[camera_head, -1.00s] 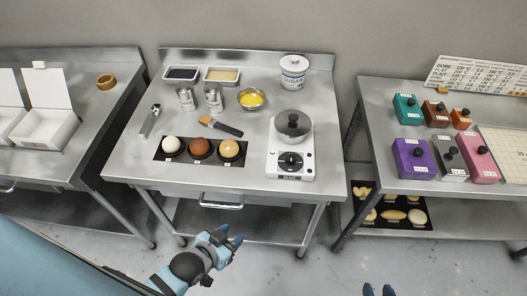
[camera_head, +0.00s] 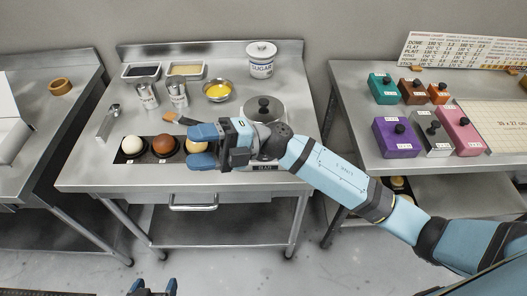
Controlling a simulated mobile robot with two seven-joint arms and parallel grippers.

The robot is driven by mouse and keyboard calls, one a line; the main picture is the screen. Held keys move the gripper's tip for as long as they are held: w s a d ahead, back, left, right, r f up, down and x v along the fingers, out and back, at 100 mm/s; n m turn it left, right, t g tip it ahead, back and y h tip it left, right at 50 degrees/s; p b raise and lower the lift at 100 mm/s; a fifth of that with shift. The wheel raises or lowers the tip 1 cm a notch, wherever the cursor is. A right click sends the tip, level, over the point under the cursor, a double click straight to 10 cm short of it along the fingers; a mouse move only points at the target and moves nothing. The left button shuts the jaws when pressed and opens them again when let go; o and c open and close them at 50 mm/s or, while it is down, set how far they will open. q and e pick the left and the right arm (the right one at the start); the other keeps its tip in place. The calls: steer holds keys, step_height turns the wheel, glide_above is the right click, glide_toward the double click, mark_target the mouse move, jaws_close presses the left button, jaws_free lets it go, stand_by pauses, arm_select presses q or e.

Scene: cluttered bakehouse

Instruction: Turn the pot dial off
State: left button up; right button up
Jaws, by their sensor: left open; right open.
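The grey lidded pot (camera_head: 264,107) stands on the white hot plate, whose front label (camera_head: 264,168) shows below my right arm. The hot plate's dial is hidden behind my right gripper and wrist, so its setting cannot be read. My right gripper (camera_head: 204,147) is open, its blue fingers pointing left. In the picture it overlaps the yellow-topped ball on the dark tray, left of the hot plate; whether it touches anything cannot be told. My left gripper (camera_head: 151,288) is open at the bottom edge, low in front of the table and far from the pot.
On the steel table (camera_head: 85,178) are a dark tray with a white ball (camera_head: 132,146) and brown ball (camera_head: 163,146), a brush (camera_head: 170,116), metal cans (camera_head: 178,94), a bowl of yellow liquid (camera_head: 217,91) and a sugar jar (camera_head: 261,60). Coloured boxes (camera_head: 398,137) stand on the right table.

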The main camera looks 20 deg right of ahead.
steer(key=w+d+f+n+g+h+b, duration=0.1)
steer(key=w+d+f+n+h+b, duration=0.2)
steer(key=h, duration=0.4)
steer(key=w+d+f+n+g+h+b, duration=0.1)
steer(key=d+f+n+h+b, duration=0.15)
steer(key=n+h, duration=0.3)
steer(key=w+d+r+m+t+h+b, duration=0.15)
steer(key=w+d+t+h, duration=0.25)
steer(key=w+d+h, duration=0.45)
steer(key=shift+m, duration=0.4)
steer(key=f, duration=0.4)
steer(key=d+f, duration=0.1)
steer(key=f, duration=0.3)
steer(key=s+d+f, duration=0.1)
steer(key=f, duration=0.4)
steer(key=shift+d+f, duration=0.1)
steer(key=shift+d, duration=0.05)
steer(key=c, duration=0.9)
steer(key=shift+c, duration=0.2)
